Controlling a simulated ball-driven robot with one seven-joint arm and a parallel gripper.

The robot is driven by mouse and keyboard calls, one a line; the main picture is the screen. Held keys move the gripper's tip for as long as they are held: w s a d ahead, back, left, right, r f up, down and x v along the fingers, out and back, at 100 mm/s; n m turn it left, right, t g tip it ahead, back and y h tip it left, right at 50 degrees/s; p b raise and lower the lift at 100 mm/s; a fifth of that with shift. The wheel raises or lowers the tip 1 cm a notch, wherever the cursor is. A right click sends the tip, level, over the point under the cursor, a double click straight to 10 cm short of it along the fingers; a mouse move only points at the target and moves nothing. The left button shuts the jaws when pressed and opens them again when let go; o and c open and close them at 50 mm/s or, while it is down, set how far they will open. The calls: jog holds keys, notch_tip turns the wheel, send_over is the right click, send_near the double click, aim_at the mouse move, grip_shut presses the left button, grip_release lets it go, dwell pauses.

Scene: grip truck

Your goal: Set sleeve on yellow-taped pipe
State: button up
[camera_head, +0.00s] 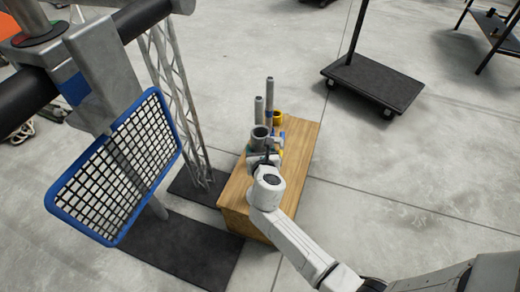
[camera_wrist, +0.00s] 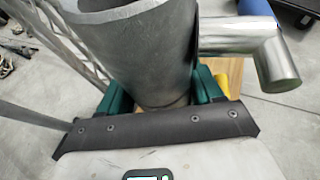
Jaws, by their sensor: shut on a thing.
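A grey, wide-mouthed sleeve (camera_wrist: 140,50) fills the middle of the wrist view, open end up. My gripper (camera_wrist: 162,92) is shut on it, with a green finger on each side. In the head view the sleeve (camera_head: 259,136) is over the wooden box, close to the grey pipes. Two upright grey pipes (camera_head: 269,95) stand behind it; I see no yellow tape on their visible upper parts. Yellow also shows beside my gripper in the wrist view (camera_wrist: 222,82); I cannot tell what it belongs to. The sleeve's lower end is hidden.
A yellow ring-like piece (camera_head: 279,117) is at the box's far end. A bent silver tube (camera_wrist: 265,45) is right of the sleeve. The wooden box (camera_head: 292,165) has bare top to the right. A truss and blue-framed mesh panel (camera_head: 125,165) stand left; a black cart (camera_head: 374,84) is behind.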

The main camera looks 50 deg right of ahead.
jog(key=shift+f+b, duration=1.65)
jog(key=shift+f, duration=0.35)
jog(key=shift+f, duration=0.35)
jog(key=o, duration=1.6)
jog(key=shift+f, duration=0.15)
jog(key=shift+s, duration=0.1)
jog(key=p+v, duration=0.2)
jog(key=v, duration=0.8)
jog(key=shift+s+a+r, duration=0.2)
jog(key=shift+a, duration=0.1)
